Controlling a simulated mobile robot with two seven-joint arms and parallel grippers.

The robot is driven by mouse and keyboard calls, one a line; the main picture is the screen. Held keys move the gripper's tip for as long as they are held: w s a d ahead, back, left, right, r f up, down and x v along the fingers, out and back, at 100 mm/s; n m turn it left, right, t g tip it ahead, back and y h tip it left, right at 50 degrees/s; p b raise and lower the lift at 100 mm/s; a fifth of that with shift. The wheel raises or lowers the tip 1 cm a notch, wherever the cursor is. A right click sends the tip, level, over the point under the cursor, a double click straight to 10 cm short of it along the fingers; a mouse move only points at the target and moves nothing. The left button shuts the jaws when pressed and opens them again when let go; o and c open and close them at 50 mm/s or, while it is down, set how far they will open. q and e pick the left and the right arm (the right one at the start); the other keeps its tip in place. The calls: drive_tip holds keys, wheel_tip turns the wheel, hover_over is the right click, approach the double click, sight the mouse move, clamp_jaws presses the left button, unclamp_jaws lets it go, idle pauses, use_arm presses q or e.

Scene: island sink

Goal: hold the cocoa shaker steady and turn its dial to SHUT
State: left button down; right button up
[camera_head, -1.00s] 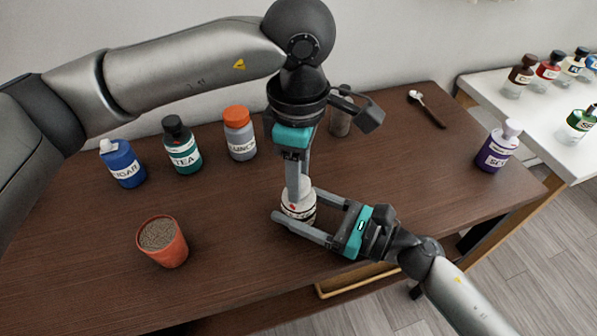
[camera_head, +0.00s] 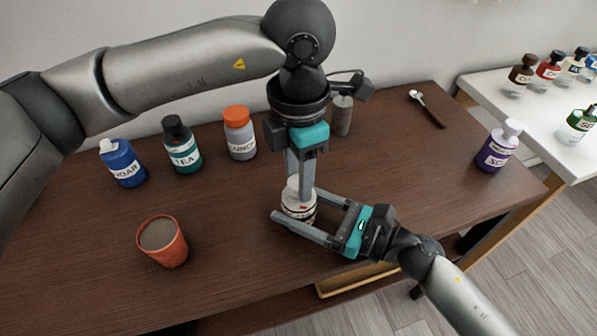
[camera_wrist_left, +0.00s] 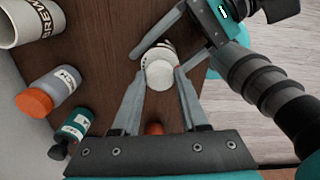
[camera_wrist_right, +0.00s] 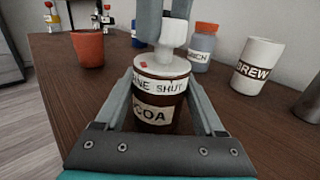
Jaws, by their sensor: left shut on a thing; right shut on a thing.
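The cocoa shaker (camera_head: 297,214) stands upright on the brown table, a brown jar with a white top. Its label and a ring reading "...NE SHUT" show in the right wrist view (camera_wrist_right: 160,112). My right gripper (camera_head: 296,208) is shut around its body from the side. My left gripper (camera_head: 300,192) points down and is shut on the white knob of the dial (camera_wrist_right: 172,36); the knob also shows between its fingers in the left wrist view (camera_wrist_left: 160,74). A red mark (camera_wrist_right: 143,65) on the dial sits above "NE", left of the word SHUT.
A terracotta pot (camera_head: 163,246) stands front left. Blue sugar (camera_head: 124,166), green tea (camera_head: 182,150) and orange-capped (camera_head: 239,138) jars stand behind. A purple bottle (camera_head: 497,150) and a spoon (camera_head: 428,110) are at right.

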idle(0.3)
use_arm(q)
drive_tip(key=shift+c, duration=2)
unclamp_jaws()
wheel_tip(320, 180, up, 12)
use_arm(e)
drive_tip(key=o, duration=1.5)
drive_tip(key=shift+c, duration=0.2)
